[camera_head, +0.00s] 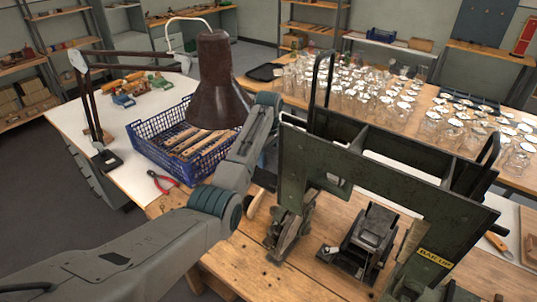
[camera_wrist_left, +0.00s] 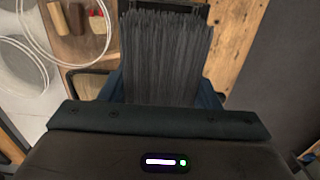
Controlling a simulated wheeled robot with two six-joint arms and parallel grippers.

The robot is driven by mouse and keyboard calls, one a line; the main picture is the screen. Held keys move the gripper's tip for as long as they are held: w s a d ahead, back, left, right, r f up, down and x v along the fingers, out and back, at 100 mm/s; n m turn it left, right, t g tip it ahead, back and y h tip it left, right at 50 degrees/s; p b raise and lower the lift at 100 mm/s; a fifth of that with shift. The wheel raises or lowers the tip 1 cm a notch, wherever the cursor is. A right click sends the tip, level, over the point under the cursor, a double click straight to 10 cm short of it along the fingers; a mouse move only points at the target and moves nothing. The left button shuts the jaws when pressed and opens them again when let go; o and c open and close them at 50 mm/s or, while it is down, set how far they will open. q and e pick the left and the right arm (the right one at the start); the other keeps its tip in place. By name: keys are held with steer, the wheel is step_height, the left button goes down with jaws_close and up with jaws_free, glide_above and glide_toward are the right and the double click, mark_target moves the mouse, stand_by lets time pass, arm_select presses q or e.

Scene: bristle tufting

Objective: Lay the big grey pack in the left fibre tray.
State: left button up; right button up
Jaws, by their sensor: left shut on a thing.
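The big grey pack (camera_wrist_left: 165,55) is a thick bundle of dark grey bristles in the left wrist view. My left gripper (camera_wrist_left: 162,90) is shut on it, with a dark blue finger on each side of its lower part. The bristles point away from the wrist camera. I cannot make out the left fibre tray for certain. My right gripper is not in view.
A green machine frame (camera_head: 375,170) with upright handles stands in front of my arm on the wooden bench (camera_head: 245,270). A brown lamp (camera_head: 215,80) and a blue crate (camera_head: 150,150) of wooden pieces stand at left. Several glass jars (camera_head: 350,90) fill the back table.

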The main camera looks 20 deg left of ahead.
arm_select(q)
steer(key=shift+f, duration=0.15)
stand_by(0.3)
steer(key=o, duration=1.1)
steer(key=shift+c, duration=0.2)
steer(key=o, duration=0.4)
steer(key=shift+r, duration=4)
